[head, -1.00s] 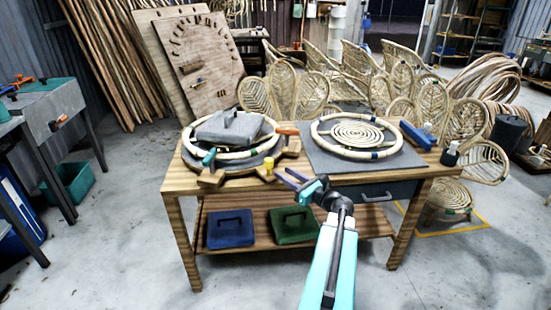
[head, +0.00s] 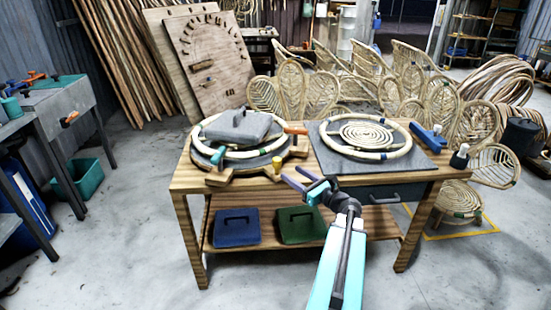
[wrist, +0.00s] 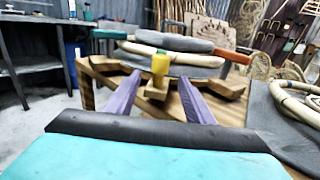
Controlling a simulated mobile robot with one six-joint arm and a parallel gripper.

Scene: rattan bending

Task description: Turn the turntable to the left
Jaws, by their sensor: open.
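The turntable (head: 215,160) is a round grey disc at the left of the wooden table, with wooden arms around its edge. A rattan ring (head: 212,148) lies on it, and a grey weight with a handle (head: 238,127) rests on top. A yellow peg (head: 277,164) stands upright on the near wooden arm; it also shows in the wrist view (wrist: 160,66). An orange-handled clamp (head: 296,130) and a green-handled clamp (head: 217,156) sit at the ring. My gripper (head: 292,176) is open and empty at the table's front edge. In the wrist view its purple fingers (wrist: 160,95) point towards the peg, apart from it.
A second rattan ring with a coil (head: 366,135) lies on a grey mat (head: 325,160) to the right. Blue (head: 236,228) and green (head: 300,225) weights lie on the lower shelf.

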